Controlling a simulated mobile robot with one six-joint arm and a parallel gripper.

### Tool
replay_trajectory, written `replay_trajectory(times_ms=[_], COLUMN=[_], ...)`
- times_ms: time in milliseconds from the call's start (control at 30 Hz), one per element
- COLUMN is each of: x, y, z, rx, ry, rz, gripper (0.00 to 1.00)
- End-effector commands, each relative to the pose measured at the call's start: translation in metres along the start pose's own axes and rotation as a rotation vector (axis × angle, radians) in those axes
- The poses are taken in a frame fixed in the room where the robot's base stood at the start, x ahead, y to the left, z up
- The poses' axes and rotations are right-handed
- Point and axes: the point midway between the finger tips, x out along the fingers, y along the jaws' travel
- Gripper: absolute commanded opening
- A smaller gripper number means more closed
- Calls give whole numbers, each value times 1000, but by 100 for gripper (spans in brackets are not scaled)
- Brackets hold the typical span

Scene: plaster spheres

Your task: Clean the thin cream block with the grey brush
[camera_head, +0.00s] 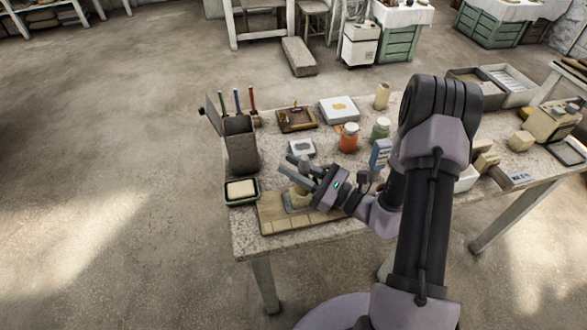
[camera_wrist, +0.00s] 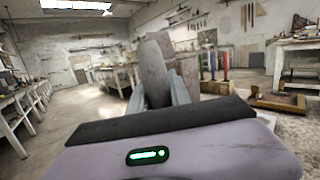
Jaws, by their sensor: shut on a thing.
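My gripper (camera_head: 297,174) reaches left over the front left of the worktable. It is shut on a grey, rounded, slab-like thing, which I take as the grey brush; it stands up between the fingers in the wrist view (camera_wrist: 155,62). Its bristles cannot be made out. A cream rectangular block (camera_head: 241,189) lies in a dark tray, left of my gripper and apart from it. A small tan piece on a grey base (camera_head: 293,203) is partly hidden below my gripper, on a wooden board (camera_head: 272,222). I cannot tell for sure which is the thin cream block.
The speckled table (camera_head: 274,155) has some bare room behind my gripper.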

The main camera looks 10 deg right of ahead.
Motion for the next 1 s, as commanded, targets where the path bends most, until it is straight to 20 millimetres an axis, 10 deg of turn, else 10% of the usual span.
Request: replay_trajectory(times_ms=[33,333,1000], x=[-6,-21,13], y=[10,27,-10], z=[-23,-18,-22], rx=[35,45,33], ry=[22,22,21], rz=[4,4,4], gripper=[0,0,0])
